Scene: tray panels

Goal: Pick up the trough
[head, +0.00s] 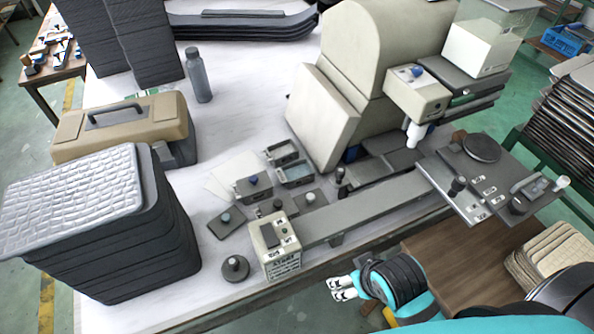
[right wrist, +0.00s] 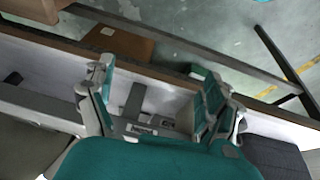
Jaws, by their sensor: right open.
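No single thing is clearly marked as the trough. A long grey channel-like bar (head: 370,208) runs from a small beige control box (head: 281,250) to the large beige machine. Small open grey bins (head: 297,174) sit behind that box. My right gripper (head: 342,288) is at the table's front edge, just right of the control box and in front of the bar. In the right wrist view my right gripper (right wrist: 155,82) has its fingers spread with nothing held between them. A grey part with a white label (right wrist: 141,129) shows beyond the fingers. My left gripper is out of view.
A tall stack of dark panels with a quilted top (head: 75,190) stands front left. A tan toolbox (head: 122,125) and a grey bottle (head: 198,75) are behind it. The beige machine (head: 375,60) fills the back right. A brown surface (head: 470,262) lies right of my gripper.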

